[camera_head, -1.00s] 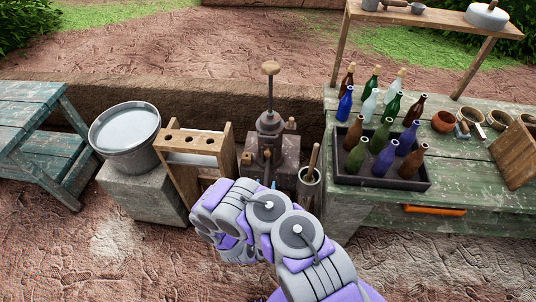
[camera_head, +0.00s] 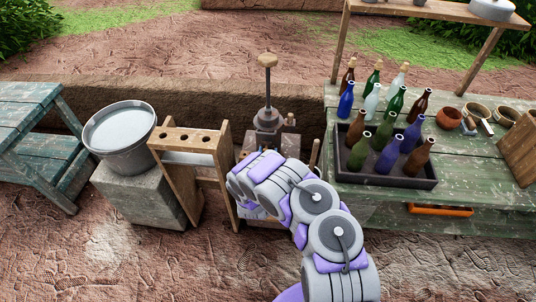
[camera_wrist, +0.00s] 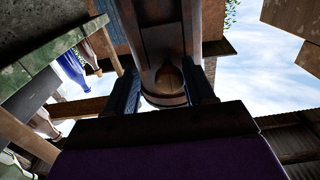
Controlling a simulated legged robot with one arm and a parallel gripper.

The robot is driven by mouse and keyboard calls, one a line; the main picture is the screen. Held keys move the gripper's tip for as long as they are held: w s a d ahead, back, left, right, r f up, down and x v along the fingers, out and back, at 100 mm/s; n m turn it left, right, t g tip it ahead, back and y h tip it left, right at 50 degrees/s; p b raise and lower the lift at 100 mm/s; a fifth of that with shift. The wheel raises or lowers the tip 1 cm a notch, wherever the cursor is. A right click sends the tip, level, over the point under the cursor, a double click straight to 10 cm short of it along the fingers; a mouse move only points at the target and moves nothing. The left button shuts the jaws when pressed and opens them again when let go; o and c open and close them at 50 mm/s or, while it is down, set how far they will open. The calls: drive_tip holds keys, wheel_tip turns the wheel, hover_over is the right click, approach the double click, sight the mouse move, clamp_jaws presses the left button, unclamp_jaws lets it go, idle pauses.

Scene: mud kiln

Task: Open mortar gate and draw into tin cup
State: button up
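The mortar machine (camera_head: 268,118), a dark upright device with a wooden-knobbed rod on top, stands in the middle of the head view. My arm covers its lower front, so its gate is hidden there. My gripper is hidden behind my own wrist in the head view. In the wrist view, the two dark fingers of my gripper (camera_wrist: 160,88) stand apart on either side of a dark brown tube-like part (camera_wrist: 165,40) with a round end. I cannot tell whether they touch it. I cannot clearly make out the tin cup in either view.
A grey bucket (camera_head: 120,138) on a stone block and a wooden rack with holes (camera_head: 187,135) stand to the left. A green bench (camera_head: 460,160) on the right carries a crate (camera_head: 385,180) of bottles. A raised shelf (camera_head: 440,15) is behind it.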

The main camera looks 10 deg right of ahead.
drive_tip(key=shift+w+a+r, duration=0.1)
drive_tip(key=shift+w+a, duration=0.45)
drive_tip(key=shift+a, duration=0.15)
drive_tip(key=shift+d, duration=0.65)
drive_tip(key=shift+c, duration=1.3)
drive_tip(key=shift+a, duration=0.35)
drive_tip(key=c, duration=0.6)
clamp_jaws()
drive_tip(key=shift+d, duration=0.15)
